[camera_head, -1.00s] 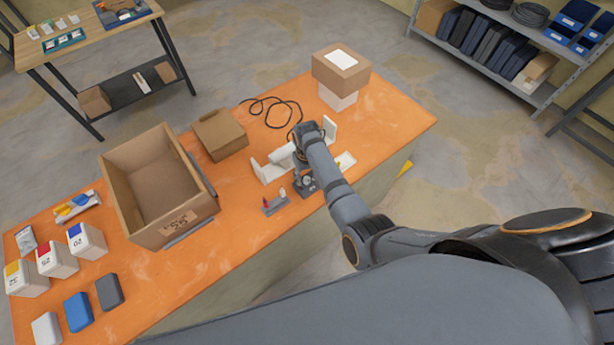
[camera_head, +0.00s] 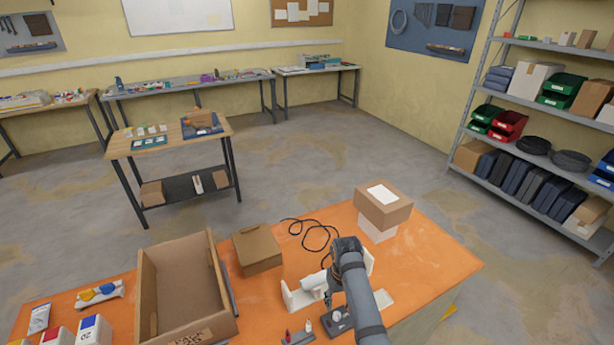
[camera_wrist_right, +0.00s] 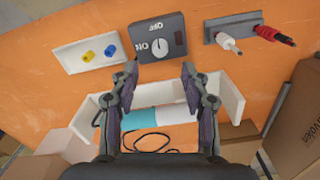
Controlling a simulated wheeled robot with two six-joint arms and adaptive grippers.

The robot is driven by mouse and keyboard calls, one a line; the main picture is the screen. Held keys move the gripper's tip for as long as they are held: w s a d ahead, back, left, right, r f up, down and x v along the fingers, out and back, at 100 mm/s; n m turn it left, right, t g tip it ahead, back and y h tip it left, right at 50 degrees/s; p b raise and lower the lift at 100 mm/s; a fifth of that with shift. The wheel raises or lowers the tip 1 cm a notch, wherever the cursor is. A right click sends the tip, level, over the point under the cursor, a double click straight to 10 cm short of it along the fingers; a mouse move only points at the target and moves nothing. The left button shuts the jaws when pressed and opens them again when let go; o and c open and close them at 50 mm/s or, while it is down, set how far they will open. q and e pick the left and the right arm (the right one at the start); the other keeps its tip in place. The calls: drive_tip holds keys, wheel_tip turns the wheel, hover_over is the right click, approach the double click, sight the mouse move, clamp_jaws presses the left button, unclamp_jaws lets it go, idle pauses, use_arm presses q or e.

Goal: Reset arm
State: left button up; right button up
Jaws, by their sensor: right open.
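My right gripper (camera_head: 337,278) hangs over the orange table in the head view, with its fingertips mostly hidden by my own arm. In the right wrist view my right gripper (camera_wrist_right: 159,72) is open and empty, its two fingers spread apart. Beneath it, a white and teal cylinder (camera_wrist_right: 180,114) lies in a white cradle (camera_wrist_right: 232,95); the cradle also shows in the head view (camera_head: 298,297). A dark box with an ON/OFF dial (camera_wrist_right: 160,46) is beyond the fingertips. My left gripper is out of view.
A white tray (camera_wrist_right: 70,57) with yellow and blue pieces and a holder (camera_wrist_right: 215,32) with red and white plugs are close by. An open carton (camera_head: 150,290), a closed carton (camera_head: 257,249), stacked boxes (camera_head: 384,208) and a black cable (camera_head: 313,240) share the table.

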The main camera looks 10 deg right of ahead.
drive_tip(key=s+d+m+t, duration=0.1)
drive_tip(key=s+d+t, duration=0.1)
drive_tip(key=s+d, duration=0.7)
drive_tip(key=s+r+t, duration=0.2)
drive_tip(key=s+r, duration=0.5)
drive_tip(key=s, duration=0.4)
drive_tip(key=s+d+f+g+h+b, duration=0.2)
drive_tip(key=f+b, duration=0.6)
drive_tip(key=f, duration=2.7)
drive_tip(key=s+d+f+y+b, duration=0.1)
drive_tip(key=s+f+b, duration=0.4)
drive_tip(key=s+f, duration=1.4)
drive_tip(key=shift+d+f+g, duration=0.4)
drive_tip(key=shift+d+f, duration=0.25)
drive_tip(key=shift+f, duration=0.25)
